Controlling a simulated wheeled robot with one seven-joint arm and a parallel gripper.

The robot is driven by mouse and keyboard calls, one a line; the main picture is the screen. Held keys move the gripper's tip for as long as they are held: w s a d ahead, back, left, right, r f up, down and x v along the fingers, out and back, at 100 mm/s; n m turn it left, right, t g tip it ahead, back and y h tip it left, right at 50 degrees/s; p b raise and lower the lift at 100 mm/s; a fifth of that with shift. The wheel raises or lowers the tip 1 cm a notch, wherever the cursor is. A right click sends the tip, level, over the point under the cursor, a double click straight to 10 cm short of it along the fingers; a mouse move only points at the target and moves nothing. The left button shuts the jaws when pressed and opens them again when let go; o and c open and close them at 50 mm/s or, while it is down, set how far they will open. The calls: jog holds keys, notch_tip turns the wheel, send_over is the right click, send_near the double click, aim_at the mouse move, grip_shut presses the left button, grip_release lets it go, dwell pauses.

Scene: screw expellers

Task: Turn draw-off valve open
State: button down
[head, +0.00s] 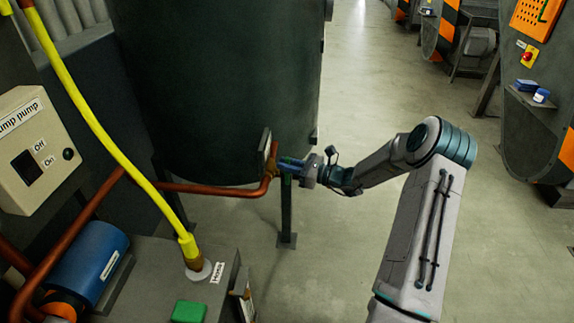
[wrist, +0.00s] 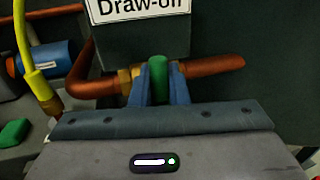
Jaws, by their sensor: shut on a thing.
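The draw-off valve's green handle (wrist: 158,72) shows in the wrist view, below a white "Draw-off" sign (wrist: 140,8). It stands upright in the picture, across the line of the copper pipe (wrist: 215,66). A brass fitting (wrist: 127,80) joins the pipe just left of it. My gripper (wrist: 160,88) has its two blue fingers on either side of the handle and is shut on it. In the head view my gripper (head: 290,164) is at the pipe's end beside the dark tank (head: 220,90). The valve is mostly hidden there by the fingers.
A pump box with an Off/On switch (head: 27,167) is at the left. A yellow hose (head: 95,115) runs down to a bench with a blue motor (head: 90,262) and a green block (head: 188,312). The floor (head: 350,220) right of the tank is clear around my arm.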

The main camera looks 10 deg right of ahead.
aim_at(287, 177)
jog(key=n+y+b, duration=0.1)
jog(key=n+b, duration=0.1)
jog(key=n, duration=0.3)
jog(key=s+f+n+g+y+b, duration=0.1)
jog(key=n+b, duration=0.2)
jog(key=n, duration=0.2)
jog(key=s+f+n+y+b, duration=0.1)
jog(key=n+y+b, duration=0.1)
jog(key=n, duration=0.2)
jog(key=shift+s+a+n, duration=0.15)
jog(key=shift+a+n, duration=0.2)
jog(key=shift+n, duration=0.05)
jog(key=shift+s+f+n+g+y+b, duration=0.15)
jog(key=shift+n+g+b, duration=0.3)
jog(key=shift+n, duration=0.5)
jog(key=shift+w+f+n+g+y+b, duration=0.15)
jog(key=shift+n+g+b, duration=0.3)
jog(key=shift+n, duration=0.55)
jog(key=shift+s+f+n+g+y+b, duration=0.25)
jog(key=shift+n+b, duration=0.3)
jog(key=shift+n, duration=0.4)
jog(key=shift+w+r, duration=0.1)
jog(key=c, duration=1.5)
grip_release()
jog(key=shift+o, duration=0.2)
